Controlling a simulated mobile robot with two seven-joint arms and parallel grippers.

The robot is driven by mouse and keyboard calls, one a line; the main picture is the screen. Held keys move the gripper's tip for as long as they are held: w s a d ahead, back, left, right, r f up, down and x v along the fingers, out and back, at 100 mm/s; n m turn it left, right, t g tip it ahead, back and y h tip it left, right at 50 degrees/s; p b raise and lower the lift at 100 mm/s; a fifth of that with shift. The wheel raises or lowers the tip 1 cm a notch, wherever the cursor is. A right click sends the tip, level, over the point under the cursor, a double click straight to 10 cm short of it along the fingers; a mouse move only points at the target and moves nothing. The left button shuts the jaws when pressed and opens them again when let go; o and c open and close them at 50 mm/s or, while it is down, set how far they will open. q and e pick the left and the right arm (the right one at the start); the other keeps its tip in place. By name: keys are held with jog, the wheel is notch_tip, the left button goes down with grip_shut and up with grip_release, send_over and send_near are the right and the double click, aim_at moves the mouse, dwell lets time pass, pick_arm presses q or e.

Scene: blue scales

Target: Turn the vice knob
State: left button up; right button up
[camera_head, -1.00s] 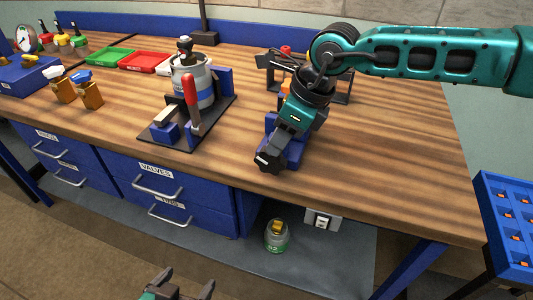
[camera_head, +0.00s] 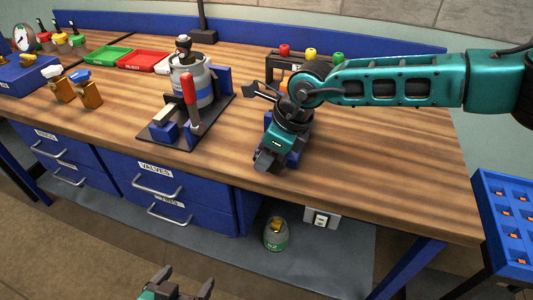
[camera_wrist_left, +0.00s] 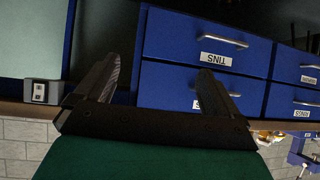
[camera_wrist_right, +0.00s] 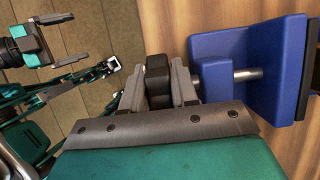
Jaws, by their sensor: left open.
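The blue vice (camera_head: 293,156) stands at the front edge of the wooden bench, partly hidden by my right arm in the head view. In the right wrist view, the vice (camera_wrist_right: 222,50) has a silver shaft, and the dark vice knob (camera_wrist_right: 158,80) sits in line with it. My right gripper (camera_wrist_right: 160,85) has one finger on each side of the knob, seemingly pressed against it. In the head view my right gripper (camera_head: 268,158) is small and dark against the knob. My left gripper (camera_head: 186,282) is open and empty, low in front of the drawers; it also shows in the left wrist view (camera_wrist_left: 150,85).
A clamp fixture (camera_head: 185,120) with a red handle and grey canister stands left of the vice. A rack (camera_head: 310,62) with coloured knobs is behind my right arm. A blue bin (camera_head: 505,215) is at the right. Bare bench lies right of the vice.

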grip_shut()
jog(key=shift+f+y+b, duration=0.15)
jog(key=shift+y+b, duration=0.15)
jog(key=shift+b, duration=0.25)
jog(key=y+b, duration=0.1)
jog(key=b, duration=0.2)
jog(key=shift+d+f+t, duration=0.15)
jog(key=shift+f+t, duration=0.05)
jog(key=shift+t, duration=0.1)
jog(key=y+b, duration=0.2)
jog(key=b, duration=0.1)
jog(key=shift+t, duration=0.3)
jog(key=y+b, duration=0.1)
jog(key=b, duration=0.3)
jog(key=shift+d+r+y, duration=0.1)
jog(key=shift+d+y, duration=0.1)
jog(key=shift+y, duration=0.2)
jog(key=shift+s+r+t+y+b, duration=0.1)
jog(key=shift+r+t+y+b, duration=0.4)
jog(key=shift+b, duration=0.65)
pick_arm(q)
notch_tip(320, 180, down, 9)
jog(key=w+d+h, duration=0.1)
jog(key=d, duration=0.1)
jog(key=shift+w+d, duration=0.25)
jog(key=shift+d, duration=0.15)
pick_arm(e)
jog(key=shift+f, duration=0.1)
jog(key=shift+o, duration=2.3)
grip_release()
